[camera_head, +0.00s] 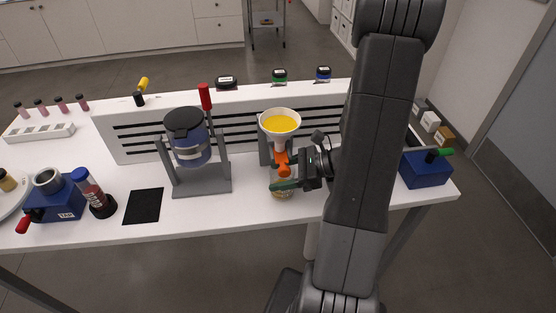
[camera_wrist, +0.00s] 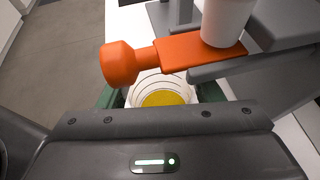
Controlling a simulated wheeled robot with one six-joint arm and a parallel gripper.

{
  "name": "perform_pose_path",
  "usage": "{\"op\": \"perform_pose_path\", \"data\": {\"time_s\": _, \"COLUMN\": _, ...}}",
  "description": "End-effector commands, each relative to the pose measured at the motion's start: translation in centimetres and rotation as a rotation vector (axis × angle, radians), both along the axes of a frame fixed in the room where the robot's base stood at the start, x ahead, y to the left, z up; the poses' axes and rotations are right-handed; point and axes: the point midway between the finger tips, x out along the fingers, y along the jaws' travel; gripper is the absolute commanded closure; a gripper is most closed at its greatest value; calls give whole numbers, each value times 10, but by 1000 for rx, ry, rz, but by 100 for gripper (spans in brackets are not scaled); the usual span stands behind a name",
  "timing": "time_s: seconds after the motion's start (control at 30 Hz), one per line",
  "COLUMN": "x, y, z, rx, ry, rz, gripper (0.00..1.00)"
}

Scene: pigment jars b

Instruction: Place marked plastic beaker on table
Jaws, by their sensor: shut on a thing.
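The clear beaker (camera_head: 281,194) is low under the funnel stand at the table's front, partly hidden by my gripper (camera_head: 287,184). In the wrist view the beaker (camera_wrist: 148,80) shows ring markings and yellow contents, between my green fingers. My gripper is shut on it. The white funnel (camera_head: 264,122) above holds yellow material. Its orange valve handle (camera_head: 284,168) sticks out over the beaker; it also shows close in the wrist view (camera_wrist: 125,62). I cannot tell whether the beaker's base touches the white table (camera_head: 250,207).
A grey stand with a dark-lidded jar (camera_head: 190,150) is left of the funnel. A black mat (camera_head: 143,206), a blue-capped tube (camera_head: 92,192) and a blue device (camera_head: 62,205) lie further left. Another blue box (camera_head: 425,170) is at right. A slotted panel (camera_head: 240,127) runs behind. Table between mat and beaker's front is clear.

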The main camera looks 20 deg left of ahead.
Motion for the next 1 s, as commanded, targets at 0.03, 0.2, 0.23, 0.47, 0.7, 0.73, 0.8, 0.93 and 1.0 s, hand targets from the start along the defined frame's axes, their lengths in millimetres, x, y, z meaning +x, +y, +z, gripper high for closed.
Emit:
{"op": "perform_pose_path", "data": {"time_s": 0.03, "x": 2, "y": 2, "z": 0, "rx": 0, "ry": 1, "rz": 1, "gripper": 67}}
{"op": "perform_pose_path", "data": {"time_s": 0.2, "x": 20, "y": 13, "z": 2, "rx": 0, "ry": -1, "rz": 2, "gripper": 67}}
{"op": "perform_pose_path", "data": {"time_s": 0.23, "x": 25, "y": 16, "z": 2, "rx": 0, "ry": -1, "rz": 1, "gripper": 67}}
{"op": "perform_pose_path", "data": {"time_s": 0.47, "x": 40, "y": 24, "z": -4, "rx": 0, "ry": 3, "rz": -1, "gripper": 67}}
{"op": "perform_pose_path", "data": {"time_s": 0.7, "x": 40, "y": 24, "z": -6, "rx": 1, "ry": 0, "rz": -1, "gripper": 67}}
{"op": "perform_pose_path", "data": {"time_s": 0.73, "x": 40, "y": 24, "z": -6, "rx": 1, "ry": 0, "rz": -1, "gripper": 67}}
{"op": "perform_pose_path", "data": {"time_s": 0.8, "x": 39, "y": 24, "z": -8, "rx": 1, "ry": 0, "rz": -1, "gripper": 67}}
{"op": "perform_pose_path", "data": {"time_s": 0.93, "x": 39, "y": 24, "z": -9, "rx": 1, "ry": 0, "rz": -1, "gripper": 25}}
{"op": "perform_pose_path", "data": {"time_s": 1.0, "x": 39, "y": 24, "z": -8, "rx": 1, "ry": 0, "rz": -1, "gripper": 18}}
